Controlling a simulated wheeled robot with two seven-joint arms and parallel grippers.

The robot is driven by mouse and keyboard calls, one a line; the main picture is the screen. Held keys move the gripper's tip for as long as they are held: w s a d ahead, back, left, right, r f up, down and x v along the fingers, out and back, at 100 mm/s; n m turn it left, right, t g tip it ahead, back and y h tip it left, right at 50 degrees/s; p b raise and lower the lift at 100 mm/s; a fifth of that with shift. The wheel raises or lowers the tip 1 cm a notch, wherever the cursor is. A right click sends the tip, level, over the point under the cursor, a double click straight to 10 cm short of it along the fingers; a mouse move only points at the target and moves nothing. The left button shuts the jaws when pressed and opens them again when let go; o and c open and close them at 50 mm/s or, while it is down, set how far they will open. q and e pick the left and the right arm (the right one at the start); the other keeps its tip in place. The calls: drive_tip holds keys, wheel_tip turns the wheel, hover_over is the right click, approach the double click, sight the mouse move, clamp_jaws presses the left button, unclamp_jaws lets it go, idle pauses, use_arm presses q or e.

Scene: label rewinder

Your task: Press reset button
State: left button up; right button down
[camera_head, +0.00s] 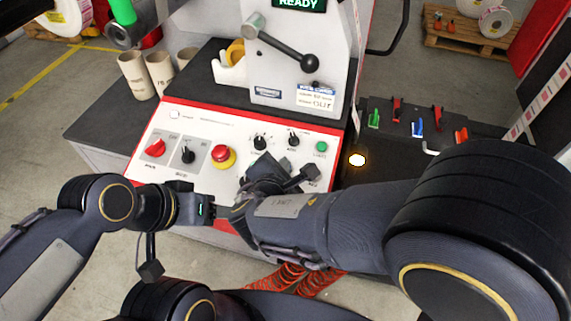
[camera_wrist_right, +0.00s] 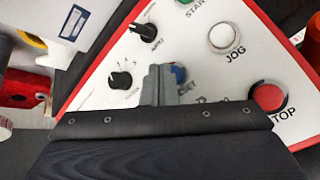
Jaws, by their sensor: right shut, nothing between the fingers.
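The blue reset button (camera_wrist_right: 178,74) is on the white control panel with the red border (camera_head: 190,120). In the right wrist view it is partly covered by my right gripper (camera_wrist_right: 162,86), and its label is partly hidden. My right gripper is shut and empty, with its fingertips at the button's left edge in that view. I cannot tell whether they touch it. In the head view my right gripper (camera_head: 262,176) is over the panel's lower right part and hides the button. My left gripper (camera_head: 216,211) is in front of the panel's lower edge, its fingers mostly hidden.
A white jog button (camera_wrist_right: 222,38) and a red stop button (camera_wrist_right: 270,96) are close by. Black knobs (camera_head: 260,143), a red-yellow emergency stop (camera_head: 222,157) and a green button (camera_head: 321,146) are also on the panel. The display (camera_head: 299,3) reads READY. Cardboard cores (camera_head: 137,75) stand behind left.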

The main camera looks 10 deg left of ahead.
drive_tip(key=shift+s+r, duration=0.15)
drive_tip(key=shift+r, duration=0.25)
drive_tip(key=shift+r, duration=0.1)
drive_tip(key=r+p, duration=0.1)
drive_tip(key=r, duration=0.1)
drive_tip(key=s+r+p, duration=0.1)
drive_tip(key=r+p, duration=0.1)
drive_tip(key=shift+s+r, duration=0.15)
drive_tip(key=shift+r, duration=0.15)
idle(0.7)
